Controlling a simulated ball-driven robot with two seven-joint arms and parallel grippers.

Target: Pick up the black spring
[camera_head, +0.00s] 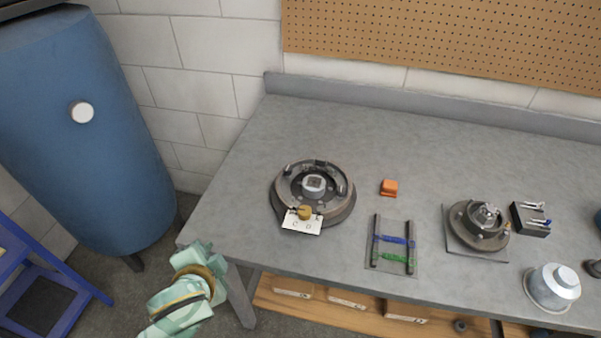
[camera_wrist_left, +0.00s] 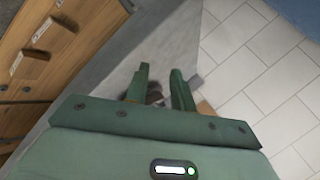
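A clear tray or mat (camera_head: 394,266) lies near the bench's front edge. On it are a blue spring (camera_head: 394,239), a green spring (camera_head: 398,260) and two dark upright strips, the left dark strip (camera_head: 376,240) and the right dark strip (camera_head: 410,247). I cannot tell whether either strip is the black spring. My left arm's pale green end (camera_head: 190,285) is off the bench's front left corner, well left of the mat. In the left wrist view, the left gripper (camera_wrist_left: 160,72) has its fingers apart and nothing held between them. My right gripper is not in view.
A brake drum assembly (camera_head: 345,207) with a marked card (camera_head: 301,223) sits left of the mat. An orange block (camera_head: 389,188) is behind it. A hub (camera_head: 480,225), a black tool holder (camera_head: 530,219) and a metal cup (camera_head: 552,288) stand to the right. A blue tank (camera_head: 85,150) stands left.

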